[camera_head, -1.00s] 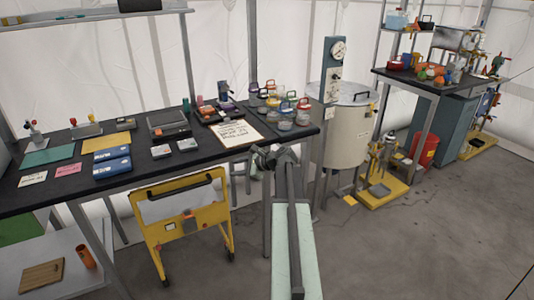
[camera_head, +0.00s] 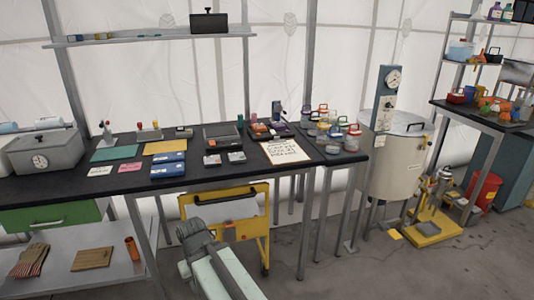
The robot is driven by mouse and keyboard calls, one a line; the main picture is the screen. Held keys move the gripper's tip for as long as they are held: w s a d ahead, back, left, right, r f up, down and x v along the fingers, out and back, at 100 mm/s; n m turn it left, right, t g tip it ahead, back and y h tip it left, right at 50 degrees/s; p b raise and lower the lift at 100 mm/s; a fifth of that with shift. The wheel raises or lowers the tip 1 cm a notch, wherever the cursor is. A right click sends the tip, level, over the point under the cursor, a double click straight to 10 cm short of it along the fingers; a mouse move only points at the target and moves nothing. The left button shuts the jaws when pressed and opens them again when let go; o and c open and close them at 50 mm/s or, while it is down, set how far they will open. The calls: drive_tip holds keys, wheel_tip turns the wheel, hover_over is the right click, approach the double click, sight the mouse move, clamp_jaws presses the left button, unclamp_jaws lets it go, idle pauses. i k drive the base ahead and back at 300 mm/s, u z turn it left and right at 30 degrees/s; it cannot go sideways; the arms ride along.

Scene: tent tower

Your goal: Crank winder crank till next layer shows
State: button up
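I cannot make out a winder crank for certain. A yellow wheeled frame (camera_head: 248,235) with a dark bar and a pale sheet or roll stands under the front of the black bench (camera_head: 60,187). A yellow-based device (camera_head: 428,232) with an upright post stands on the floor at the right; its small parts are unclear. My arm rises from the bottom centre, and its dark grey end (camera_head: 194,238) is in front of the yellow frame's left part, apparently empty. I cannot make out the fingers.
The bench carries a grey box with a dial (camera_head: 45,152), blue boxes (camera_head: 168,166), a clipboard (camera_head: 285,152) and several coloured jars (camera_head: 335,140). A large cream tank (camera_head: 397,170) stands right of it. A lower shelf (camera_head: 75,285) is at left. Grey floor is open at lower right.

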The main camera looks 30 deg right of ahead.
sight(278, 108)
drive_tip(key=k, duration=0.5)
drive_tip(key=z, duration=0.55)
drive_tip(key=i, duration=1.35)
drive_tip(key=u, duration=0.55)
